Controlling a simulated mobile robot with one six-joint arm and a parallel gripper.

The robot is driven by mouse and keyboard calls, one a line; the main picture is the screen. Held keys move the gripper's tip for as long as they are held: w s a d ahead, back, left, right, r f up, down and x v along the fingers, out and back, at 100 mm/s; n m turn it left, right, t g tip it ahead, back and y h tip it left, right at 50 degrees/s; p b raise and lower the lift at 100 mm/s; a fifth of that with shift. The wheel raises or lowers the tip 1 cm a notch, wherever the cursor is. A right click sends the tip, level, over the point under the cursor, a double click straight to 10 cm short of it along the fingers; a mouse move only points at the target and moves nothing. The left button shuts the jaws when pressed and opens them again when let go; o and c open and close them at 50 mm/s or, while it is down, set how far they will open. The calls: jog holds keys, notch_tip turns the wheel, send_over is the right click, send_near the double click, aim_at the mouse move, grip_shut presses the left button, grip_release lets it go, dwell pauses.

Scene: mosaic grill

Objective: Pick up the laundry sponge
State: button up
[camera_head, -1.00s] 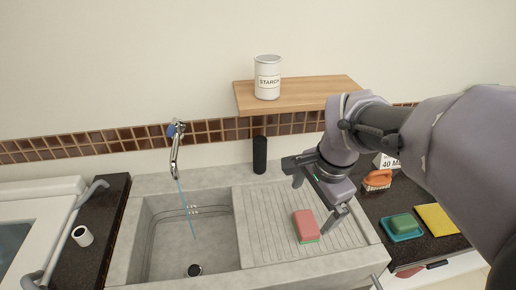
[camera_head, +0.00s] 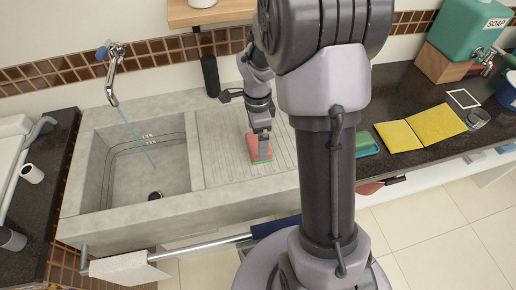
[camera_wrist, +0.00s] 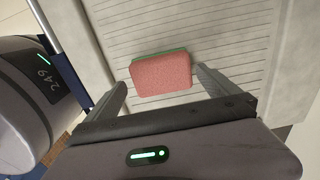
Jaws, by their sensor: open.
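The laundry sponge (camera_wrist: 161,76) is a pink-red block with a green layer on one face. It lies on the ribbed drainboard (camera_head: 222,130) beside the sink basin. In the head view the sponge (camera_head: 253,146) is partly hidden by my gripper (camera_head: 262,150), which is over it. In the wrist view my gripper (camera_wrist: 162,88) is open, with one finger to the left of the sponge and the other close to its right edge. The sponge shows between and slightly beyond the fingertips. I cannot tell whether either finger touches it.
The stone sink basin (camera_head: 100,165) with running water lies left of the drainboard. A black cylinder (camera_head: 210,75) stands at the back. Right on the dark counter are a green soap in a teal dish (camera_head: 366,144) and yellow cloths (camera_head: 398,136). A rail (camera_head: 205,246) runs along the front.

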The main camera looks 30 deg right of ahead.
jog(key=f, duration=0.1)
jog(key=f+b, duration=0.1)
jog(key=f, duration=0.2)
jog(key=shift+w+d+f+b, duration=0.1)
jog(key=shift+d+f+b, duration=0.05)
jog(key=shift+d+b, duration=0.15)
jog(key=shift+c, duration=0.7)
jog(key=c, duration=1)
jog(key=shift+s+a+r+p, duration=0.15)
jog(key=shift+r+p, duration=0.25)
jog(key=shift+r, duration=0.3)
jog(key=shift+s+a+r+p, duration=0.1)
jog(key=shift+r+p, duration=0.25)
jog(key=shift+r, duration=0.3)
jog(key=shift+s+a+r+p, duration=0.15)
jog(key=shift+r+p, duration=0.25)
jog(key=shift+r, duration=0.3)
jog(key=shift+c, duration=0.2)
jog(key=s+a, duration=0.3)
jog(key=s+a+p, duration=0.1)
jog(key=s+a, duration=0.3)
jog(key=s+a+r, duration=0.1)
jog(key=s+a, duration=0.2)
jog(key=s, duration=0.1)
jog(key=shift+a+r+p, duration=0.1)
jog(key=shift+a+p, duration=0.05)
jog(key=shift+p, duration=0.2)
